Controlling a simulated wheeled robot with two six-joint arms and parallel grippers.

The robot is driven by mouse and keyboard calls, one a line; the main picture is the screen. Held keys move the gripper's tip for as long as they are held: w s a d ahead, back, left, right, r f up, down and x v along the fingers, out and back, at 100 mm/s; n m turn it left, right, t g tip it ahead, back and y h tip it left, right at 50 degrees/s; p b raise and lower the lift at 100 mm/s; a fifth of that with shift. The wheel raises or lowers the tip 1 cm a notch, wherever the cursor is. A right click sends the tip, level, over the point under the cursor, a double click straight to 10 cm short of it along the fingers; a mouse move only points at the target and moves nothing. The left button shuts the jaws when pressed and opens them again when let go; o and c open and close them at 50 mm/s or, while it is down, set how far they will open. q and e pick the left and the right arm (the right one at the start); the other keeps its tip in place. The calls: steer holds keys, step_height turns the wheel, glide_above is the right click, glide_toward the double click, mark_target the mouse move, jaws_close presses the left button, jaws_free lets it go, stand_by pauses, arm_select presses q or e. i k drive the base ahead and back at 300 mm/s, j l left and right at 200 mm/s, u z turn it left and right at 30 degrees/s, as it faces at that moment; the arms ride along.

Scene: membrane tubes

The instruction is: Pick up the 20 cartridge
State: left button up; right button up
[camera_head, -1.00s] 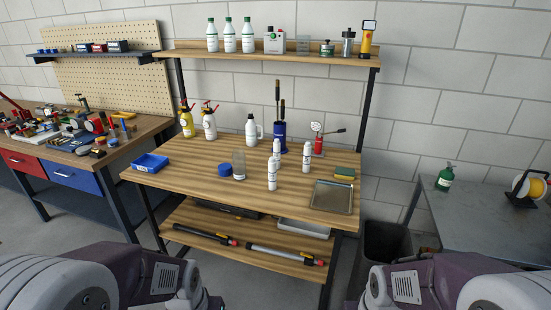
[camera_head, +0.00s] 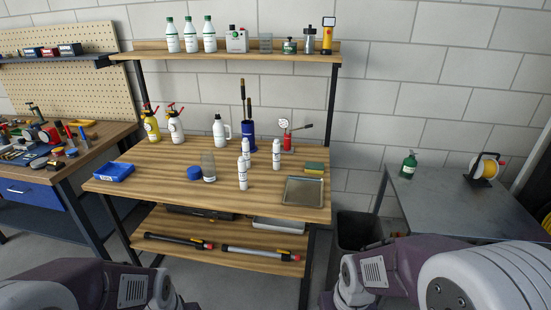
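Two long tubes with red-orange ends lie on the lower shelf of the wooden workbench. One is a black tube (camera_head: 172,240) at the left, the other a grey tube (camera_head: 255,252) at the right. Either may be the 20 cartridge; any marking is too small to read. Parts of both my arms show at the bottom corners, well in front of the bench. Neither gripper's fingers can be seen.
A dark bin (camera_head: 354,231) stands right of the bench, near a grey table (camera_head: 450,200). The lower shelf's front is open.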

mark_target(246, 146)
steer(key=i+j+u, duration=0.5)
steer(key=i, duration=0.35)
